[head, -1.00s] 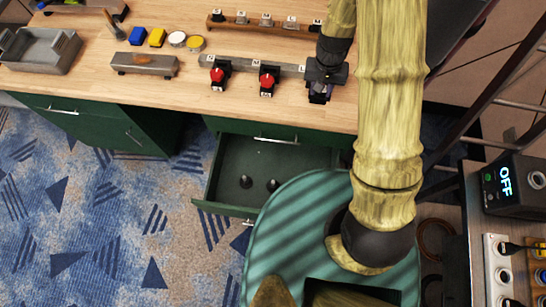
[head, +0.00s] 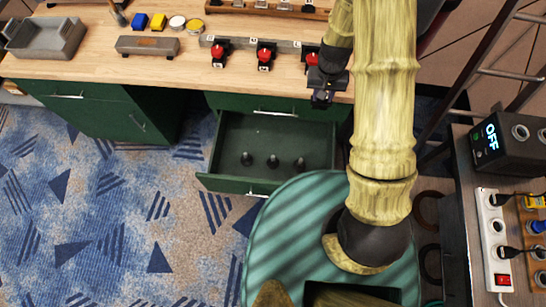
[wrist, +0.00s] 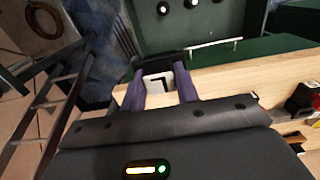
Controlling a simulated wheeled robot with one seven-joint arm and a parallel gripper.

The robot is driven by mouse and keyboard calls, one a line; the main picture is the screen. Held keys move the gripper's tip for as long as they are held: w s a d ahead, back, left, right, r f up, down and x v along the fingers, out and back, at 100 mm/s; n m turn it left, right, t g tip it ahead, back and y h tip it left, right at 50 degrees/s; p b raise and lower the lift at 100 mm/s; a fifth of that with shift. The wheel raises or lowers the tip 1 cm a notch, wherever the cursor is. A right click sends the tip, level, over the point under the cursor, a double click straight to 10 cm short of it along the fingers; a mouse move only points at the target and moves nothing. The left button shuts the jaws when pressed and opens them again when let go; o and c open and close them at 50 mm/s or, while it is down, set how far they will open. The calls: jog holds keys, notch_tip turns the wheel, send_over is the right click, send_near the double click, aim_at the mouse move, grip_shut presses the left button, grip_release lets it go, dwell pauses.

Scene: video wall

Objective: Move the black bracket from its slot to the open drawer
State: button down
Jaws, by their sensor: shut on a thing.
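My gripper (head: 321,98) is in front of the workbench's front edge, right of and above the open drawer. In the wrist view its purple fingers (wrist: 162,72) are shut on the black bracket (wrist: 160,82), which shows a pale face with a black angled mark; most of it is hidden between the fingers. The green drawer (head: 228,184) is pulled out below the bench, with several small dark pegs (head: 272,160) on its floor. The grey slotted rail (head: 240,43) stands on the bench behind my gripper.
Red-topped black fixtures (head: 264,57) stand along the rail. A grey block (head: 147,46) and a grey tray (head: 46,38) are on the bench at left. The ladder (head: 490,65) and the box reading OFF (head: 508,148) are at right. The drawer floor is mostly clear.

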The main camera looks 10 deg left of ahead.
jog(key=d+f, duration=0.6)
jog(key=f, duration=0.1)
jog(key=shift+s+d, duration=0.1)
